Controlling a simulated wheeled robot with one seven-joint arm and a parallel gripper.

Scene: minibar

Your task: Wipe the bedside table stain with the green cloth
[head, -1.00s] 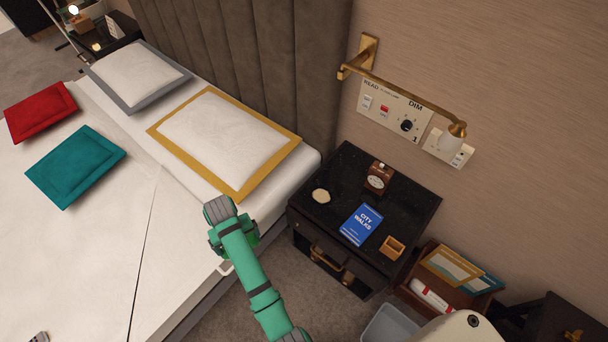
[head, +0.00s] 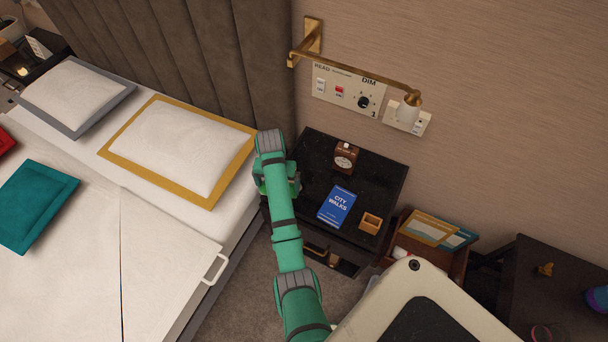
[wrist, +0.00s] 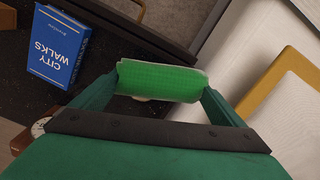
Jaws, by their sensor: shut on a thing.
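My gripper (wrist: 161,84) is shut on the green cloth (wrist: 160,80), a rolled bright green piece with pale edges held between the two fingers. A small pale patch (wrist: 141,98), perhaps the stain, shows just under the cloth's lower edge. It is hidden in the head view.
A blue "City Walks" book (head: 338,207), a brown box with a round dial (head: 344,158) and a small wooden box (head: 370,223) stand on the table. The bed with a gold-edged pillow (head: 180,150) is at left. A brass lamp arm (head: 360,75) reaches along the wall above.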

